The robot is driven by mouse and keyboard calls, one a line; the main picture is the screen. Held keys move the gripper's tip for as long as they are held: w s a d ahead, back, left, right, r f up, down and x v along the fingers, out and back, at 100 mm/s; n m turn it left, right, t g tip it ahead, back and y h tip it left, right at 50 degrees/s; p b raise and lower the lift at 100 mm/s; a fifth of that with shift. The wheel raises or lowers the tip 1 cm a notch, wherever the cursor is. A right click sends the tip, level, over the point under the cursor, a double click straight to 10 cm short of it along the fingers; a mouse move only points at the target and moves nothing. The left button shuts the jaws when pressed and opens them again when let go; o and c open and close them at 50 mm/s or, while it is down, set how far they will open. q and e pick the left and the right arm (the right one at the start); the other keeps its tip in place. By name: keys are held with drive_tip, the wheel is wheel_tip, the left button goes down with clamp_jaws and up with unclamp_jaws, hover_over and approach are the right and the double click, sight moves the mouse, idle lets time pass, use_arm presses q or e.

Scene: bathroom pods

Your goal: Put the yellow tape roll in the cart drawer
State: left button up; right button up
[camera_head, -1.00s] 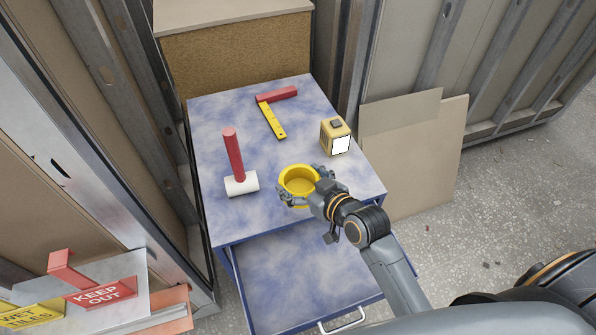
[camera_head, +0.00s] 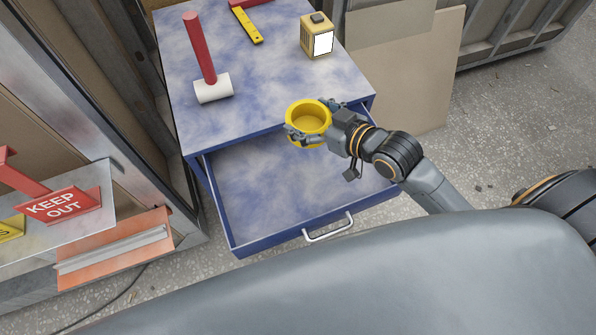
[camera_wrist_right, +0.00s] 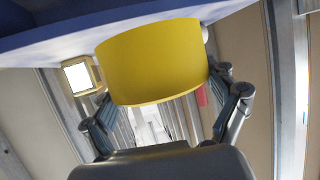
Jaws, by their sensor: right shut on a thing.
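The yellow tape roll (camera_head: 309,117) is held in my right gripper (camera_head: 316,122), whose fingers close on it from both sides. In the head view it appears over the front edge of the cart top, at the back of the open drawer. The roll (camera_wrist_right: 153,62) fills the middle of the right wrist view, between the two fingers. The blue cart drawer (camera_head: 270,200) is pulled out and its visible floor is empty. My left gripper is not in view.
On the cart top (camera_head: 270,85) stand a red-handled mallet (camera_head: 204,58), a red and yellow square (camera_head: 248,25) and a yellow tape measure (camera_head: 317,36). A shelf with a KEEP OUT sign (camera_head: 62,205) is at the left. A board (camera_head: 425,75) leans at the right.

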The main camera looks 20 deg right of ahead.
drive_tip(key=shift+s+d+f, duration=0.1)
drive_tip(key=shift+f, duration=0.35)
wheel_tip(320, 180, down, 13)
drive_tip(key=shift+f+b, duration=0.1)
drive_tip(key=shift+b, duration=0.85)
drive_tip(key=w, duration=0.1)
drive_tip(key=w+a, duration=0.1)
drive_tip(key=w, duration=0.1)
drive_tip(key=shift+w+a, duration=0.6)
drive_tip(key=shift+w, duration=0.3)
drive_tip(key=x, duration=0.3)
drive_tip(key=shift+f, duration=0.1)
